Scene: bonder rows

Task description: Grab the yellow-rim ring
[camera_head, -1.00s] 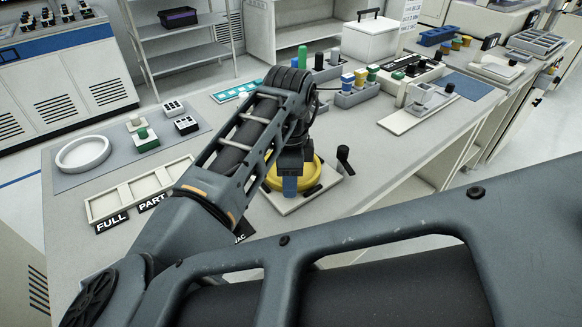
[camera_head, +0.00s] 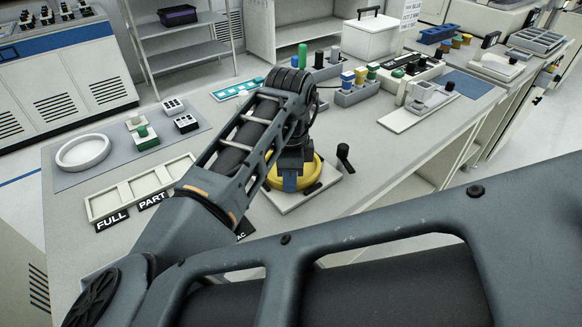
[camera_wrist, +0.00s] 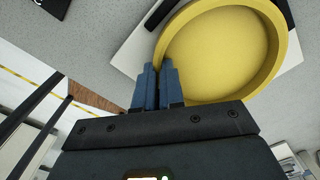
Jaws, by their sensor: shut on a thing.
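The yellow-rim ring (camera_wrist: 276,77) is a round yellow piece with a raised rim and a yellow floor, large in the wrist view. In the head view the yellow ring (camera_head: 315,176) lies on a white square plate (camera_head: 335,186), partly hidden behind my arm. My gripper (camera_wrist: 158,70) has blue fingers, close together at the ring's near left rim, with the rim wall between their tips. In the head view my gripper (camera_head: 290,183) is at the ring's front left edge.
A black-knobbed lever (camera_head: 344,155) stands at the plate's right corner. An empty tray with compartments (camera_head: 88,208) and a white ring (camera_head: 83,153) on a grey mat lie to the left. Several blocks in grey holders stand behind. The front right bench top is clear.

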